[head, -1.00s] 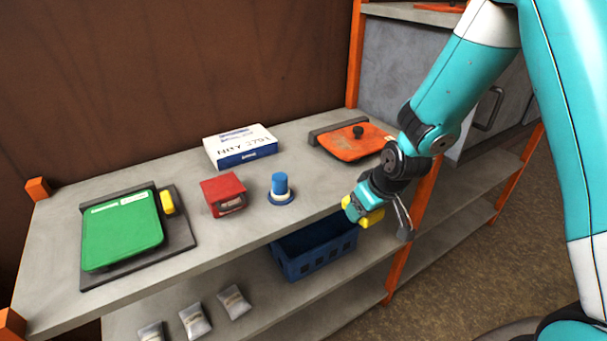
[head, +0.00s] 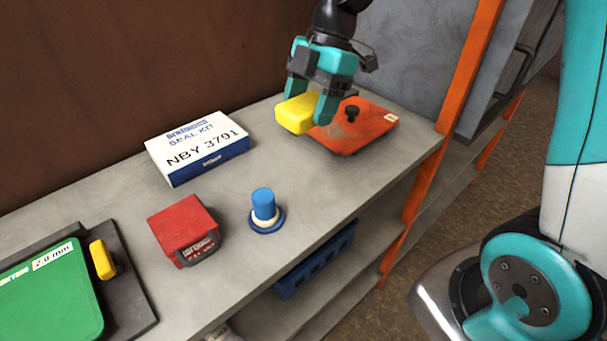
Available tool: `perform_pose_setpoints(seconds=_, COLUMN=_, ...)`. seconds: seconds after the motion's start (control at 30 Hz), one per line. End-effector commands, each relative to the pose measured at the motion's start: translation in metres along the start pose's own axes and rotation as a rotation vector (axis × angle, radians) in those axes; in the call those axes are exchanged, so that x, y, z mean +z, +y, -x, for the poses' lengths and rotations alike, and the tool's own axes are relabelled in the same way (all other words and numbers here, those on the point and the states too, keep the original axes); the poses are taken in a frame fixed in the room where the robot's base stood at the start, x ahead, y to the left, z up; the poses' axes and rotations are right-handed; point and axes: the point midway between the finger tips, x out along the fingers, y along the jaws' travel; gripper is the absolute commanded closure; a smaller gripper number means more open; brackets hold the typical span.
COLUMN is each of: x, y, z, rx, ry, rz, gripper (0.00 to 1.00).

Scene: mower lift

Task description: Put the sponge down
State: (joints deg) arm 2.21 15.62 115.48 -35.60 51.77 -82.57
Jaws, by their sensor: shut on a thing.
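My gripper (head: 312,108) is shut on the yellow sponge (head: 294,114). The gripper points down over the back right part of the shelf top. The sponge is held between the two teal fingers, in front of the left part of an orange plate (head: 368,128) with a black knob. It hides part of that plate. The sponge seems to be above the shelf top (head: 300,185), but I cannot tell exactly how high.
A white and blue seal kit box (head: 197,148) lies left of the sponge. A red box (head: 184,230) and a blue knobbed piece (head: 265,210) stand nearer. A green cover (head: 45,295) is at lower left. A blue crate (head: 318,262) sits below. The grey top between box and plate is clear.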

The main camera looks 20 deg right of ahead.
Motion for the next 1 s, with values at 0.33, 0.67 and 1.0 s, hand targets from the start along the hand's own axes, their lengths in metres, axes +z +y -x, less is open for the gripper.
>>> perform_pose_setpoints(seconds=0.33, x=0.037, y=-0.001, z=-0.089, rx=-0.006, ry=0.002, rz=-0.006, gripper=0.67)
perform_pose_setpoints(seconds=0.67, x=0.051, y=0.0, z=-0.127, rx=-0.004, ry=0.0, rz=-0.004, gripper=0.67)
perform_pose_setpoints(seconds=1.0, x=0.062, y=0.001, z=-0.151, rx=0.001, ry=-0.001, rz=-0.002, gripper=0.67)
